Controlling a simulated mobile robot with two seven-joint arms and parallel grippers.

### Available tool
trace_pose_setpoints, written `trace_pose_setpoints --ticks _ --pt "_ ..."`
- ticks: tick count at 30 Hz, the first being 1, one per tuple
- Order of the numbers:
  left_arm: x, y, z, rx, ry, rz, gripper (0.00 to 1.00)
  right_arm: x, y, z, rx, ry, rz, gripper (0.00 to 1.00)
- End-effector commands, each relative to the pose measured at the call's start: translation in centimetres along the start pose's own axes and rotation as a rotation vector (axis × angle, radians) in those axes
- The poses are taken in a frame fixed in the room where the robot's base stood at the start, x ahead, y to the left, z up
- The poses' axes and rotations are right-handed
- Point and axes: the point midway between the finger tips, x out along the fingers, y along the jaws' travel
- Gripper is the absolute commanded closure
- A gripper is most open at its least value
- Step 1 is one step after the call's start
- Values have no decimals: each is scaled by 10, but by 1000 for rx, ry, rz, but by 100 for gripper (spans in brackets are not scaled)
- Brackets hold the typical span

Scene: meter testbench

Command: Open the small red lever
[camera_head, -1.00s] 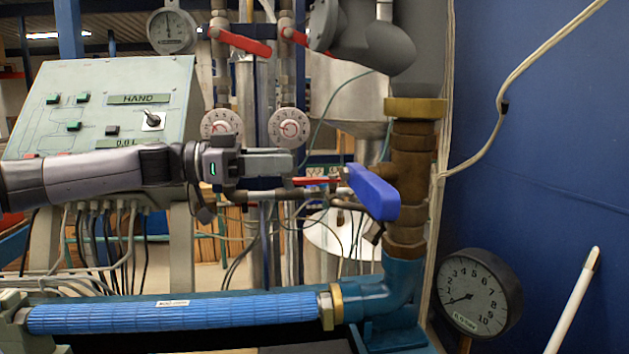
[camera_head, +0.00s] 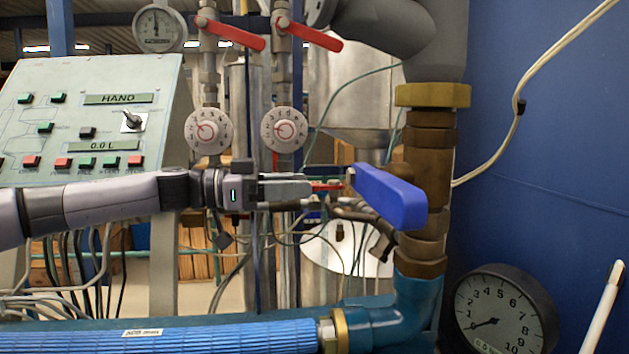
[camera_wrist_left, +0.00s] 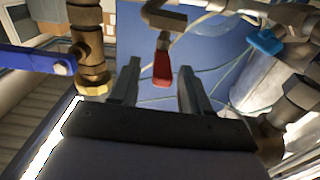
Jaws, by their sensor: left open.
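The small red lever (camera_head: 326,185) is left of the big blue handle in the head view, partly hidden by my left gripper (camera_head: 311,189). In the left wrist view the red lever (camera_wrist_left: 162,68) hangs from a metal fitting (camera_wrist_left: 172,20). There my left gripper (camera_wrist_left: 160,80) is open, with one finger on each side of the lever's end. I see a gap on both sides, so the fingers do not clasp it. My right gripper is in neither view.
The big blue handle (camera_head: 391,197) sits on a brass pipe (camera_head: 432,145) just right of the lever. Two larger red levers (camera_head: 235,36) (camera_head: 314,36) are above, with round dials (camera_head: 208,131) below them. A control panel (camera_head: 90,115) stands at the left.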

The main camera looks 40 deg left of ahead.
Motion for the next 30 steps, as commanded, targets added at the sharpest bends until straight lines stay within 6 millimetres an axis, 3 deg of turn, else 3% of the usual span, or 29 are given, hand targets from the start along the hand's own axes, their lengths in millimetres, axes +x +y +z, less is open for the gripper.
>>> trace_pose_setpoints --ticks 12,26,27,30 --pt "34 0 -3 -3 -1 1 53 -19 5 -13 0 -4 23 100" --pt "39 -1 0 0 1 -3 53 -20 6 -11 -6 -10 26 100" --pt "39 -1 0 0 1 -3 56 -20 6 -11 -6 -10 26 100" --pt "39 -1 0 0 1 -3 89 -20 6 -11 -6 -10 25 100"
